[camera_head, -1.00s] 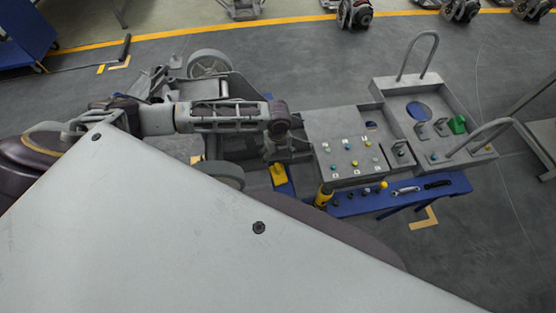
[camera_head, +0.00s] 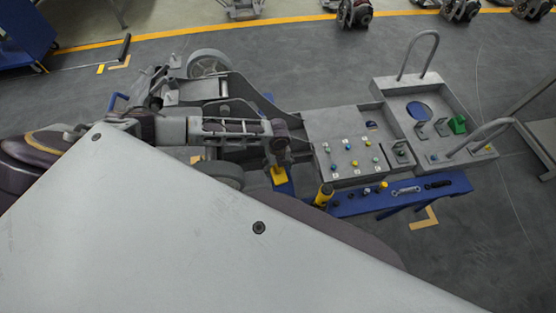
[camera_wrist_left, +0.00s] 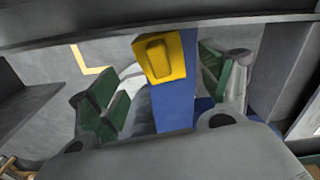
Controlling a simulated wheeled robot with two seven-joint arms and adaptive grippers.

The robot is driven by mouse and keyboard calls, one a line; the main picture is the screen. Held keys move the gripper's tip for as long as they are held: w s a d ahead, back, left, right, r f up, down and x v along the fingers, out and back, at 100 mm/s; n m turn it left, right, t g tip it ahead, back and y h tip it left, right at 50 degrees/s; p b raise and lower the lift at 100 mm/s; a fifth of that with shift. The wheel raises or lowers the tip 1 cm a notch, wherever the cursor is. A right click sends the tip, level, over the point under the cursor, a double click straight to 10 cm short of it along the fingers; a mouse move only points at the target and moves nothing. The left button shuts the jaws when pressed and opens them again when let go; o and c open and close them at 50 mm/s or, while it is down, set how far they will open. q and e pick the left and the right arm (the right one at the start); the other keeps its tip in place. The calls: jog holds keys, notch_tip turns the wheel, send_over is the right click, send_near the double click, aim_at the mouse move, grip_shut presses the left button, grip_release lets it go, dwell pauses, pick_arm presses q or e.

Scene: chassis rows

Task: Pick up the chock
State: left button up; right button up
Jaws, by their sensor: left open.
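The chock (camera_head: 279,175) is a yellow block on the left end of the blue bench. In the left wrist view the yellow chock (camera_wrist_left: 160,58) sits on the blue surface with a raised bar on its top. My left gripper (camera_head: 277,161) is just above the chock in the head view and points down. In the left wrist view its green-padded fingers (camera_wrist_left: 165,82) are spread apart, with the chock between and slightly beyond them. Nothing is held. My right gripper is not in view.
A grey panel with coloured buttons (camera_head: 350,150) and a grey tray (camera_head: 471,147) with a green block stand right of the gripper. The blue bench (camera_head: 352,206) carries a wrench and small parts. A wheeled grey chassis (camera_head: 240,88) lies behind my arm.

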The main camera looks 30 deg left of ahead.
aim_at(278, 168)
pick_arm(q)
jog(key=shift+f, duration=0.1)
dwell(0.3)
jog(key=shift+w+f, duration=0.2)
jog(key=shift+f, duration=2.3)
jog(key=c, duration=1.2)
jog(key=shift+r, duration=0.15)
notch_tip(278, 168, up, 18)
jog(key=shift+f+p, duration=0.15)
jog(key=shift+p, duration=0.15)
jog(key=shift+f, duration=0.15)
